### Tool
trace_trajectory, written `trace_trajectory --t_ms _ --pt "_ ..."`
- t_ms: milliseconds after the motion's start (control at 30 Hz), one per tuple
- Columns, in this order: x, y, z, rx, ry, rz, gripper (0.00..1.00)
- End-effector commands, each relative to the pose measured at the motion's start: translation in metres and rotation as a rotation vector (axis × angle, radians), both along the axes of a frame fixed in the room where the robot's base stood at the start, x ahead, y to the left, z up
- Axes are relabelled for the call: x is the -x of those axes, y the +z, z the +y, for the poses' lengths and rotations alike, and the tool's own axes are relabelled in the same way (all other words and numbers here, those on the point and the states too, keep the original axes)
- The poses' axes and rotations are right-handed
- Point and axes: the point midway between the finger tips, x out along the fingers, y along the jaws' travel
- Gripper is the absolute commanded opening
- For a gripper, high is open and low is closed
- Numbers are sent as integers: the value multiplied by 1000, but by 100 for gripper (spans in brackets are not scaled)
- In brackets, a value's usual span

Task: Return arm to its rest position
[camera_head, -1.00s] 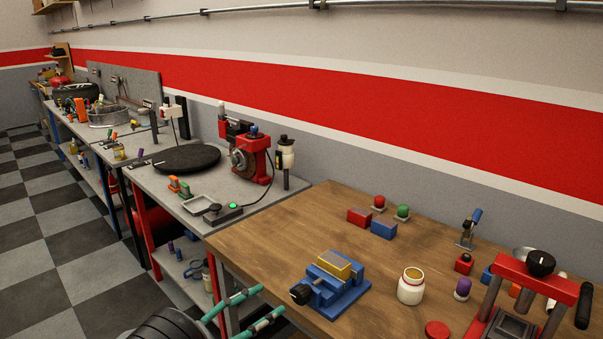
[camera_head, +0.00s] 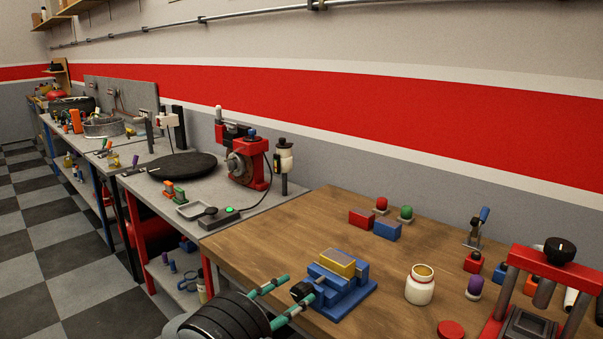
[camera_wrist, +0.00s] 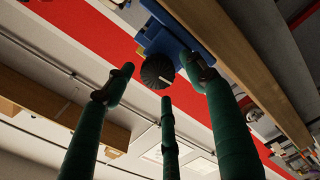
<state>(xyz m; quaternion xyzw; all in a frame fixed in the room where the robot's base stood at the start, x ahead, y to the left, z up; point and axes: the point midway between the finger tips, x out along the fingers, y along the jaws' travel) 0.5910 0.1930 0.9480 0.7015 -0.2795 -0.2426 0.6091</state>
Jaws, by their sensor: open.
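My gripper (camera_head: 296,289) is at the bottom of the head view, with its teal fingers spread. They point toward the black knob (camera_head: 303,292) of a blue vise (camera_head: 345,297) at the bench's front left. In the wrist view my gripper (camera_wrist: 163,76) shows three separated green fingers with nothing held between them. The vise knob (camera_wrist: 157,71) lies beyond the fingertips, and the blue vise (camera_wrist: 172,42) is behind it. I cannot tell whether a finger touches the knob. The vise carries a yellow block (camera_head: 337,262) on top.
The wooden bench (camera_head: 300,228) also holds a white jar (camera_head: 420,286), a red block (camera_head: 361,217), a blue block (camera_head: 387,229) and a red-framed press (camera_head: 555,265). A grey bench (camera_head: 222,213) adjoins on the left. The checkered floor (camera_head: 75,255) at far left is open.

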Motion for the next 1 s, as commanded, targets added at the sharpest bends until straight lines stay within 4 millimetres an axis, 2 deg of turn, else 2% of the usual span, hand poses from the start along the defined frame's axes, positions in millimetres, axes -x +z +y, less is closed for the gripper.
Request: trace_trajectory --t_ms 100,300,733,1000 --pt "-10 0 -10 0 -1 0 55" --pt "-17 0 -16 0 -1 0 55" --pt "-18 2 -17 -1 9 6 55" --pt "-12 13 -11 -11 107 64 55"
